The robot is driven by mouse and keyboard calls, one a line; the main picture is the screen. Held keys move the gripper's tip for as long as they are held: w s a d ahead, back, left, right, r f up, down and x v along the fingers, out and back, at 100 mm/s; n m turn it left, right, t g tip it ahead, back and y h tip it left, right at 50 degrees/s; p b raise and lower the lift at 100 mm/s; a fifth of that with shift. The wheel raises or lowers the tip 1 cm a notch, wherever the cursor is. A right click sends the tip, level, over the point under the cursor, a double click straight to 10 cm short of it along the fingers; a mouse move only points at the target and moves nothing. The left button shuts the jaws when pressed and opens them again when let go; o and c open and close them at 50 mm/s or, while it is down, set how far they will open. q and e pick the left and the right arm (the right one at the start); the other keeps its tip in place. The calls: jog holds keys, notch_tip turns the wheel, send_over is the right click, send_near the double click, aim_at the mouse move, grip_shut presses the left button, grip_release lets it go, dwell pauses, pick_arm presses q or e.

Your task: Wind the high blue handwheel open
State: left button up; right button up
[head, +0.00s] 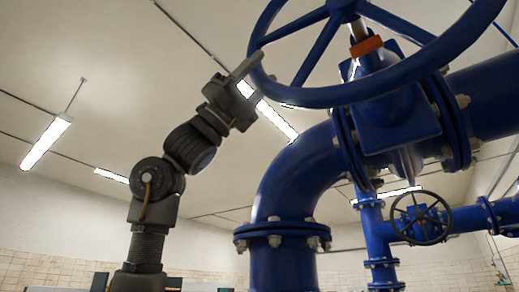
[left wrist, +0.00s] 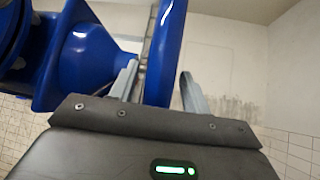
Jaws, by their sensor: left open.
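The high blue handwheel (head: 335,97) is large and spoked, and fills the top of the head view, cut off by its upper edge. My left gripper (head: 248,78) is at the wheel's left rim in the head view. In the left wrist view, the blue rim (left wrist: 166,50) passes between the two fingers of the left gripper (left wrist: 158,75). The fingers are open, with a visible gap between the rim and the right finger. Whether the left finger touches the rim is unclear. My right gripper is not in view.
A blue valve body (head: 390,105) with an orange collar (head: 366,46) sits under the wheel, joined to a thick bent pipe (head: 290,185). A small dark handwheel (head: 420,218) is lower right. Open air lies left of the wheel, below ceiling lamps (head: 46,141).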

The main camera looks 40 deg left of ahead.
pick_arm(q)
jog(key=shift+c, duration=0.4)
jog(key=shift+r, duration=0.1)
grip_shut()
